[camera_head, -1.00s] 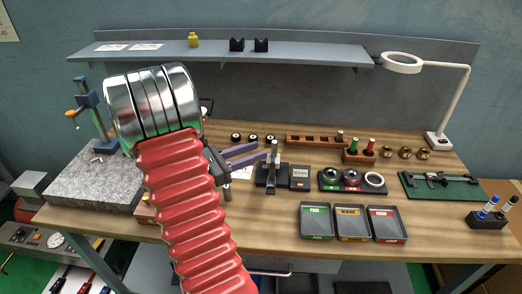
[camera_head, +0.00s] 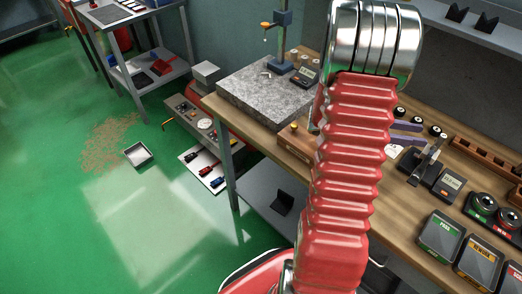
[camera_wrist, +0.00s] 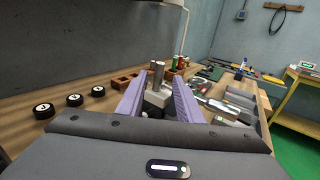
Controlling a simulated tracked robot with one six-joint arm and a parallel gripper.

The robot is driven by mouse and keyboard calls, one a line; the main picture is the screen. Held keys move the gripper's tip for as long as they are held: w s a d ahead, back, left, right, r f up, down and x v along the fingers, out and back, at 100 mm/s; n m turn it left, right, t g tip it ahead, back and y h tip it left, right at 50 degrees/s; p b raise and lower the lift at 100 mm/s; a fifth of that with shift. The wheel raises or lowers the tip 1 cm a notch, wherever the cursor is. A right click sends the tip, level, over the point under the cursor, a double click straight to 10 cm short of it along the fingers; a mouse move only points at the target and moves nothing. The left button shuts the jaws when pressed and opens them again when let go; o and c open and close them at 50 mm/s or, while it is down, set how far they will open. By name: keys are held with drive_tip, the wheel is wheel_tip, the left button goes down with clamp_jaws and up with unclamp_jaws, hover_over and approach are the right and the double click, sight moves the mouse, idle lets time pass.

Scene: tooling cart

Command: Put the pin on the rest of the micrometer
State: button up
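The micrometer (camera_head: 426,160) stands upright on a dark base on the workbench, beside a small digital display (camera_head: 448,184). My gripper (camera_head: 408,133) is just left of it, partly hidden behind my red arm sleeve. In the wrist view, my gripper (camera_wrist: 157,103) has its two purple fingers spread apart with nothing visibly held. The silver upright part of the micrometer (camera_wrist: 158,76) shows beyond and between them. I cannot clearly identify the pin. A small pale piece (camera_head: 267,74) lies on the granite plate, too small to tell. The micrometer's rest is not clear.
The granite plate (camera_head: 245,96) with a blue stand (camera_head: 281,38) is left on the bench. Black round pieces (camera_wrist: 75,101) and a wooden rack (camera_head: 484,155) are behind the micrometer. Labelled trays (camera_head: 438,236) are at the front right.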

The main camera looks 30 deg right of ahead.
drive_tip(key=w+a+r+m+t+y, duration=0.2)
drive_tip(key=a+t, duration=0.4)
drive_tip(key=a, duration=1)
drive_tip(key=w+a+r+m+t+y, duration=0.2)
drive_tip(key=w+a+m+t+y, duration=0.2)
drive_tip(key=a, duration=1.2)
drive_tip(key=w+a+r+m+t+y, duration=0.3)
drive_tip(key=w+a+t+y, duration=0.3)
drive_tip(key=a, duration=1)
drive_tip(key=shift+a+t+y, duration=0.3)
drive_tip(key=shift+t+y, duration=0.2)
drive_tip(key=shift+t, duration=0.6)
